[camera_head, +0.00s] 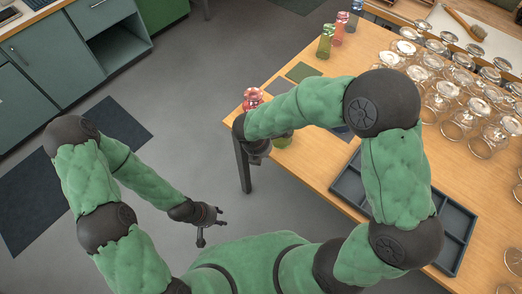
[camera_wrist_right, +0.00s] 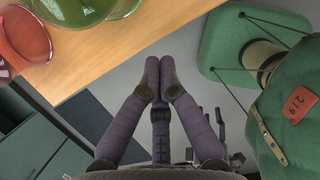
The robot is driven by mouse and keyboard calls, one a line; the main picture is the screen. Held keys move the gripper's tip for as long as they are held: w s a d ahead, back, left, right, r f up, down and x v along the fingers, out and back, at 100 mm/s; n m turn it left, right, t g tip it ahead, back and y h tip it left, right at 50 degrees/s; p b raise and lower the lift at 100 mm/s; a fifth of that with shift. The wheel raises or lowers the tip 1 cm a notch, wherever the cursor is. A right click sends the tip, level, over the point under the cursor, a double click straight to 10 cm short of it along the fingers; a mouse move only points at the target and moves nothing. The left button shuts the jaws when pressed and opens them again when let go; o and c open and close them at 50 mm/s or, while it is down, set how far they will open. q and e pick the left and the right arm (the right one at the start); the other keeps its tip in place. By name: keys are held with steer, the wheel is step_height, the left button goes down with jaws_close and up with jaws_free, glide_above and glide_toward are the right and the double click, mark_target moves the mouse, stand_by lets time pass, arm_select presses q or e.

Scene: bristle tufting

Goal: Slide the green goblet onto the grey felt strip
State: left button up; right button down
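A green goblet (camera_head: 284,141) stands near the table's near left edge, mostly hidden by my right arm. Its green glass shows at the top of the right wrist view (camera_wrist_right: 90,10). My right gripper (camera_wrist_right: 160,72) has its fingers drawn together and empty, just off the table edge and apart from the goblet. In the head view it is a dark shape (camera_head: 258,150) beside the goblet. The grey felt strip (camera_head: 279,87) lies on the table beyond my right forearm, partly covered by it. My left gripper (camera_head: 216,220) is open and empty over the floor.
A red goblet (camera_head: 252,98) stands at the left table edge. A green felt strip (camera_head: 303,72) and a blue one (camera_head: 342,132) lie nearby. Several clear glasses (camera_head: 440,102) fill the right side. A compartment tray (camera_head: 348,186) lies in front.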

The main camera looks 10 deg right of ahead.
steer(key=shift+w+d+f+b, duration=0.15)
steer(key=shift+w+d+b, duration=0.05)
steer(key=shift+w+d, duration=0.55)
steer(key=shift+w+d+f+b, duration=0.1)
steer(key=shift+w+d+b, duration=0.1)
steer(key=shift+w+d, duration=0.55)
steer(key=shift+s+d, duration=0.15)
steer(key=shift+s, duration=0.05)
steer(key=w+d+p, duration=0.3)
steer(key=w+d, duration=0.1)
steer(key=d, duration=0.1)
steer(key=w+d+p, duration=0.2)
steer(key=w+d, duration=0.2)
steer(key=d, duration=0.1)
steer(key=w+d+p, duration=0.3)
steer(key=w+d, duration=0.1)
steer(key=d, duration=0.1)
steer(key=shift+d+r+p, duration=0.1)
steer(key=shift+d+p, duration=0.2)
steer(key=shift+d, duration=0.05)
steer(key=shift+w+d, duration=0.2)
steer(key=shift+d, duration=0.05)
steer(key=shift+a, duration=0.1)
